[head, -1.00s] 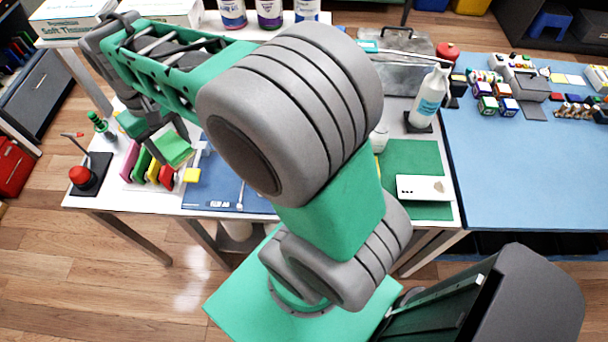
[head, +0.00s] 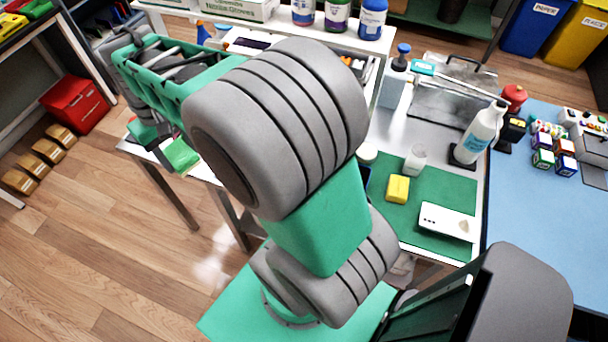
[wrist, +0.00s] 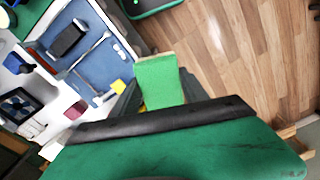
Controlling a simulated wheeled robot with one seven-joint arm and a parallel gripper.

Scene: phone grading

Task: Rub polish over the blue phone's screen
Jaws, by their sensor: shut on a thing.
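My gripper (wrist: 150,95) is shut on a green pad (wrist: 158,78), which sticks out beyond the fingers. In the wrist view a dark, phone-like slab (wrist: 68,38) lies on a blue mat (wrist: 92,62), apart from my gripper. I cannot tell whether it is the blue phone. My arm hides much of the table there.
A yellow block (head: 398,189) and a small clear bottle (head: 415,160) stand on the green mat. A white spray bottle (head: 478,132) is behind the phone. A silver tool (wrist: 82,58) lies on the blue mat. Open wooden floor is at the left.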

